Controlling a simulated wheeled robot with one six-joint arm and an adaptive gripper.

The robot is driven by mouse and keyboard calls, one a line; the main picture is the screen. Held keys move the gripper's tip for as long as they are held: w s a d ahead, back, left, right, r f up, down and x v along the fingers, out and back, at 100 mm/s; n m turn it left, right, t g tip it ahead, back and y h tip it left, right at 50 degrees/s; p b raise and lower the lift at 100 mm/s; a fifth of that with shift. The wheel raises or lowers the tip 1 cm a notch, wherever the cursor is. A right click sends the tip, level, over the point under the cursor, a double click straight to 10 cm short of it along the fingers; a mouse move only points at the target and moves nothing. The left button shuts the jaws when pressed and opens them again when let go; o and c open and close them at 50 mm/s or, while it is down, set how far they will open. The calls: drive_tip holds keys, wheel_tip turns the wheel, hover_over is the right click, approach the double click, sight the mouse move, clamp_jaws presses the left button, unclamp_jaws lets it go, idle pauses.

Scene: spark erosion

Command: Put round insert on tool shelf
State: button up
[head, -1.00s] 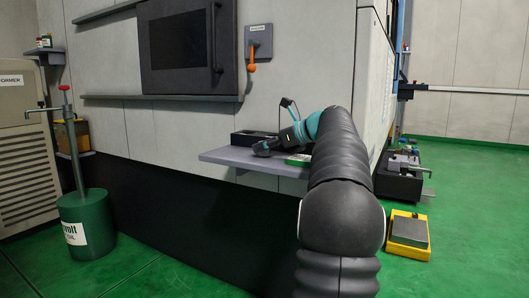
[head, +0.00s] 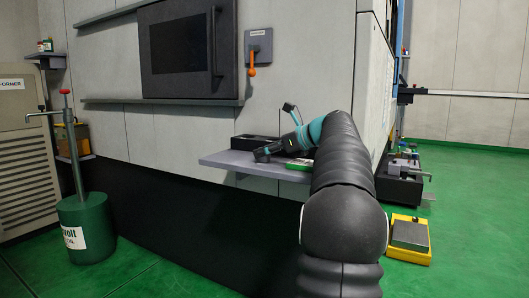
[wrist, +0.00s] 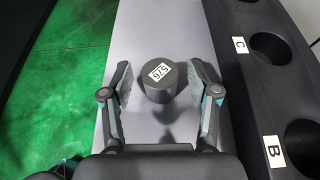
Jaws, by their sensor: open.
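The round insert (wrist: 158,78) is a dark grey cylinder with a white number label on its top. In the wrist view it stands on the grey tool shelf (wrist: 136,30), between the spread fingers of my gripper (wrist: 160,90). A gap shows at each side of it, so the fingers look open and not closed on it. In the head view my gripper (head: 268,152) is low over the tool shelf (head: 225,160) on the machine's side. The insert is not clear there, being small and dark near the fingers.
A black holder (wrist: 232,70) with round holes labelled C and B lies along the shelf; it also shows in the head view (head: 248,141). A green-and-white item (head: 298,165) is by my arm. A green canister (head: 86,228) stands at left, a yellow-edged pad (head: 410,236) at right.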

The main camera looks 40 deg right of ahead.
drive_tip(key=p+v, duration=0.2)
drive_tip(key=v, duration=0.9)
drive_tip(key=shift+s+d, duration=0.1)
drive_tip(key=s+a+f+n+g+h, duration=0.1)
drive_tip(key=a+f+n+g, duration=0.35)
drive_tip(key=a, duration=0.95)
drive_tip(key=s+a+f+n+g, duration=0.1)
drive_tip(key=a+f+n, duration=0.65)
drive_tip(key=a, duration=0.65)
drive_tip(key=s+a+f+n+h, duration=0.2)
drive_tip(key=s+a+f+n, duration=0.4)
drive_tip(key=s+n, duration=0.3)
drive_tip(key=s+a+f+n+g+h, duration=0.1)
drive_tip(key=s+a+f+n+h, duration=0.1)
drive_tip(key=s+a+f+n, duration=0.5)
wheel_tip(320, 180, down, 2)
drive_tip(key=s+n, duration=0.2)
drive_tip(key=n, duration=0.1)
drive_tip(key=shift+f+n, duration=0.2)
drive_tip(key=shift+n, duration=0.1)
